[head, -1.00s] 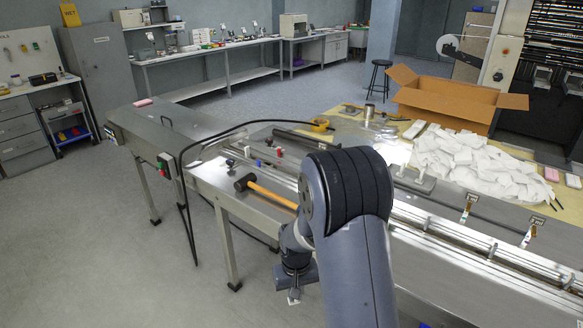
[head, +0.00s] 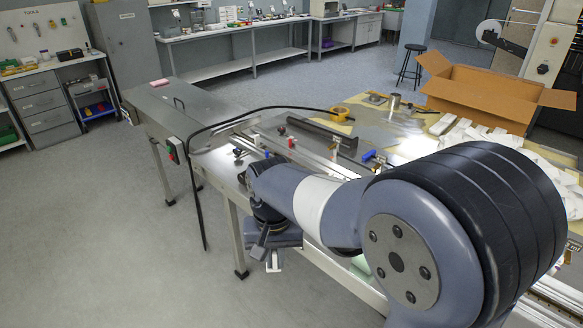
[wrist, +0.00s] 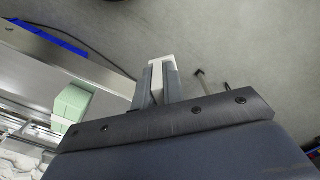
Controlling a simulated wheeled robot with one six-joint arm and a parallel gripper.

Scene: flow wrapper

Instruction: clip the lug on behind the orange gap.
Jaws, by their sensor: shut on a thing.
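My gripper (wrist: 157,84) is shut on a pale, narrow piece, which looks like the lug (wrist: 157,68), standing up between the two grey fingers in the wrist view. In the head view my gripper (head: 272,260) hangs below my wrist, beside the near side of the long steel machine (head: 232,218), over the floor. The lug is too small there to make out well. I cannot pick out the orange gap in either view; my arm covers much of the machine's near part.
The wrist view shows a blue strip (wrist: 48,36) on a steel edge and a pale green block (wrist: 70,104). In the head view a black cable (head: 194,190) hangs at the machine's left. A cardboard box (head: 490,92) and white packs stand behind. The floor at left is clear.

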